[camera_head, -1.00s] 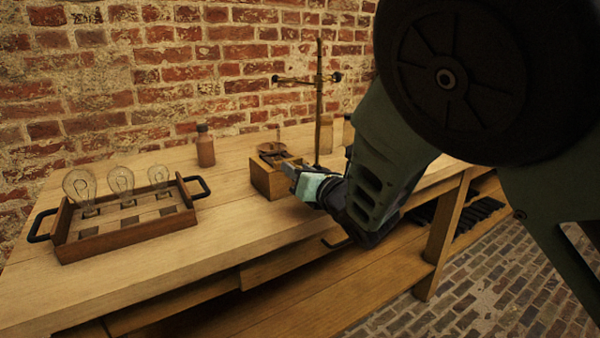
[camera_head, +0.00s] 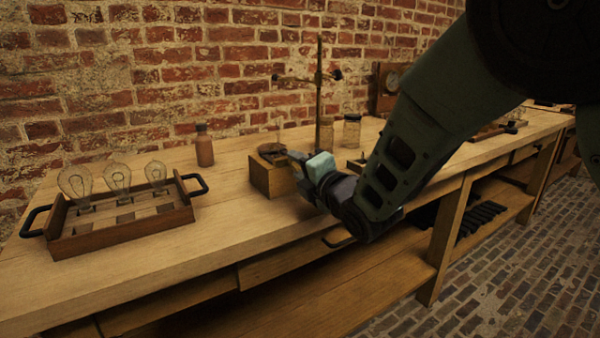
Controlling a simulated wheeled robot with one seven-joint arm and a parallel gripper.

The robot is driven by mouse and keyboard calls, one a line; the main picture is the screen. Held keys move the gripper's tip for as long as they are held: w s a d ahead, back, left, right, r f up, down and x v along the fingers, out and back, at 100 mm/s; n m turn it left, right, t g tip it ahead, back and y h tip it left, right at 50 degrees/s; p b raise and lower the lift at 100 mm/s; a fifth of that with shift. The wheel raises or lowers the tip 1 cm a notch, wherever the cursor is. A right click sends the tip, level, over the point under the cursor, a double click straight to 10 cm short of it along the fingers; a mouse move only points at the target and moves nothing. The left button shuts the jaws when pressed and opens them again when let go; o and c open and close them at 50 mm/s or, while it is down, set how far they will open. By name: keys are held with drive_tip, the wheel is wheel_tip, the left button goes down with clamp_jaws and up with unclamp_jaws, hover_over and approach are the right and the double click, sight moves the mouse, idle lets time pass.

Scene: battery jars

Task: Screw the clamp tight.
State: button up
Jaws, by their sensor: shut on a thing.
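My gripper (camera_head: 298,163) is at the right side of a small wooden box (camera_head: 266,181) on the workbench. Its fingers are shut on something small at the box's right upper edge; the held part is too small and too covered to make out. A brass-like metal stand (camera_head: 318,90) rises just behind the gripper, with a crossbar and dark end knobs (camera_head: 337,75). I cannot tell for sure which part is the clamp. A round brownish piece (camera_head: 271,150) sits on top of the box.
A wooden tray (camera_head: 120,238) with black handles and several glass bulbs (camera_head: 117,180) stands at left. A brown bottle (camera_head: 204,148) is at the back. Glass jars (camera_head: 351,131) stand behind my arm. The bench (camera_head: 230,220) front is clear.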

drive_tip(key=m+b, duration=0.2)
drive_tip(key=m, duration=0.3)
drive_tip(key=shift+d+f+m, duration=0.1)
drive_tip(key=shift+f+m, duration=0.05)
drive_tip(key=shift+m, duration=0.15)
drive_tip(key=m+b, duration=0.2)
drive_tip(key=m, duration=0.3)
drive_tip(key=m+b, duration=0.2)
drive_tip(key=m, duration=0.4)
drive_tip(key=m+b, duration=0.1)
drive_tip(key=m, duration=0.3)
drive_tip(key=m+b, duration=0.1)
drive_tip(key=m, duration=0.4)
drive_tip(key=shift+m, duration=0.4)
drive_tip(key=m, duration=1)
drive_tip(key=shift+m+p, duration=0.3)
drive_tip(key=shift+m, duration=0.1)
drive_tip(key=m, duration=0.4)
drive_tip(key=shift+p, duration=0.35)
drive_tip(key=shift+s+m, duration=0.1)
drive_tip(key=shift+m, duration=0.2)
